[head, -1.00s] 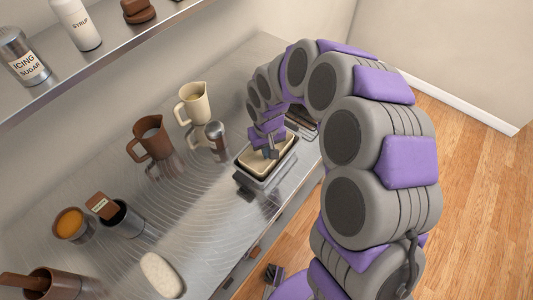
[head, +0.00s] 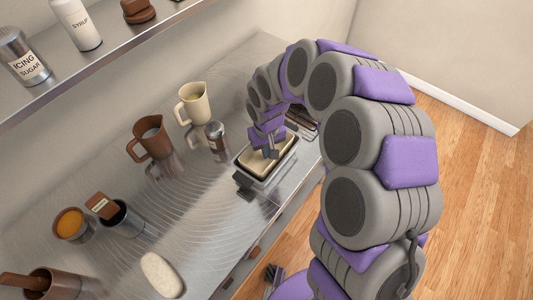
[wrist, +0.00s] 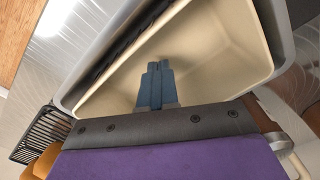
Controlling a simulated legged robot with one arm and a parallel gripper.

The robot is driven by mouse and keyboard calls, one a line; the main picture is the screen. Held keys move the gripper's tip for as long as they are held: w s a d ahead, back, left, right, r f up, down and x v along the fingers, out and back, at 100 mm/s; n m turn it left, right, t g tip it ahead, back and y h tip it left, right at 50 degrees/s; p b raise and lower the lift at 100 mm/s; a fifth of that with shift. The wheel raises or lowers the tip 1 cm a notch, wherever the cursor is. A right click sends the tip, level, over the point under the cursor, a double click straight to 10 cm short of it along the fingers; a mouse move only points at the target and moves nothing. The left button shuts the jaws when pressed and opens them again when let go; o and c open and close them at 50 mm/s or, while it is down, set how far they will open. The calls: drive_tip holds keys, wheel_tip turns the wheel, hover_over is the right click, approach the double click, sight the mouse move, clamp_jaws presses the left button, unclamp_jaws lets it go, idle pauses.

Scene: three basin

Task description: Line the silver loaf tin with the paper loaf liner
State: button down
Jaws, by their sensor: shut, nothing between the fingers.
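The silver loaf tin (head: 243,179) stands on the steel counter at its front edge, right of the middle in the head view; its grey rim also shows in the wrist view (wrist: 283,50). The cream paper loaf liner (head: 283,158) sits inside the tin, and its open inside fills much of the wrist view (wrist: 215,45). My gripper (head: 272,153) points down into the liner. Its blue-grey fingers (wrist: 157,75) are together with nothing between them. Whether the fingertips touch the liner's floor I cannot tell. My arm hides part of the tin's far end.
A cream jug (head: 193,103), a brown jug (head: 151,138) and a shaker (head: 216,142) stand left of the tin. An oval pale item (head: 161,275) lies at the front. A shelf (head: 95,70) hangs above the back left. Bare counter lies between the tin and the oval item.

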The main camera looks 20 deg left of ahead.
drive_tip(key=shift+f, duration=0.4)
drive_tip(key=shift+f, duration=0.3)
drive_tip(key=shift+f, duration=0.1)
idle(0.9)
wheel_tip(320, 180, up, 11)
drive_tip(key=p, duration=0.5)
idle(0.4)
idle(0.3)
